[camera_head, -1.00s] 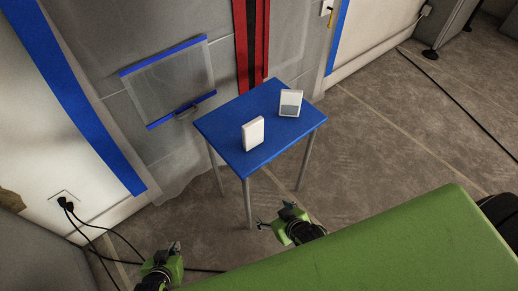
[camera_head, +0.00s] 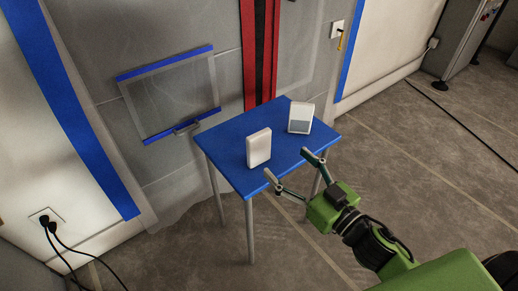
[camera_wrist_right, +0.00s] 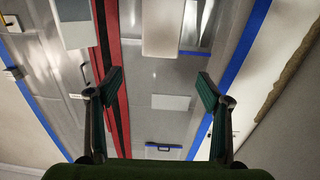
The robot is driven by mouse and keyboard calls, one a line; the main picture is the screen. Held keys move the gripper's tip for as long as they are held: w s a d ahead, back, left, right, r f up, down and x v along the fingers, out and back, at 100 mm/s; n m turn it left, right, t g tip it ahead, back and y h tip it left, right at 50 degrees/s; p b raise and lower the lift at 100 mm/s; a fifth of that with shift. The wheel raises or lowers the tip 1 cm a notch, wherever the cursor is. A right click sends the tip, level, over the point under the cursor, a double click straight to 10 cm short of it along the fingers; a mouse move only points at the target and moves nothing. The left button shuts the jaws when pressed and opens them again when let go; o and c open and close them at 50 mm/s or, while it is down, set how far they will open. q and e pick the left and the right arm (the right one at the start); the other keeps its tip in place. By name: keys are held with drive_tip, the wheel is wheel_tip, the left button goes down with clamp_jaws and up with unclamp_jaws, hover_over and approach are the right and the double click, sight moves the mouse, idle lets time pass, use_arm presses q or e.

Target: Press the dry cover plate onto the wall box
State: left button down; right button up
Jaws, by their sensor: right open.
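Two white plate-like pieces stand on the blue table: a plain one (camera_head: 259,148) nearer the front left and one with a grey lower half (camera_head: 300,118) behind it to the right. I cannot tell which is the dry cover plate. A small white wall fitting (camera_head: 336,29) with a yellow strip, possibly the wall box, is at the upper right. My right gripper (camera_head: 293,167) is open and empty, its fingers spread at the table's front edge. In the right wrist view, the plain piece (camera_wrist_right: 162,30) and the grey-and-white piece (camera_wrist_right: 72,25) appear beyond the open fingers. My left gripper is out of view.
The blue table (camera_head: 226,138) stands before a plastic-covered wall. A blue-taped clear panel (camera_head: 170,95) is left of red-black strips (camera_head: 260,55). A plugged outlet (camera_head: 46,218) with black cables is at lower left. The floor to the right is mostly clear, crossed by a cable.

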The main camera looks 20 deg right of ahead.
sight(261, 140)
drive_tip(key=x, duration=0.8)
drive_tip(key=shift+f, duration=0.15)
drive_tip(key=x, duration=0.4)
drive_tip(key=shift+w+a+f, duration=0.1)
drive_tip(key=shift+w+f, duration=0.1)
drive_tip(key=shift+w, duration=0.05)
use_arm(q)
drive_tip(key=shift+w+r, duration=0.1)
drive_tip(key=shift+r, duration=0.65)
use_arm(e)
drive_tip(key=shift+w+a, duration=0.1)
drive_tip(key=shift+w, duration=0.05)
drive_tip(key=c, duration=1.2)
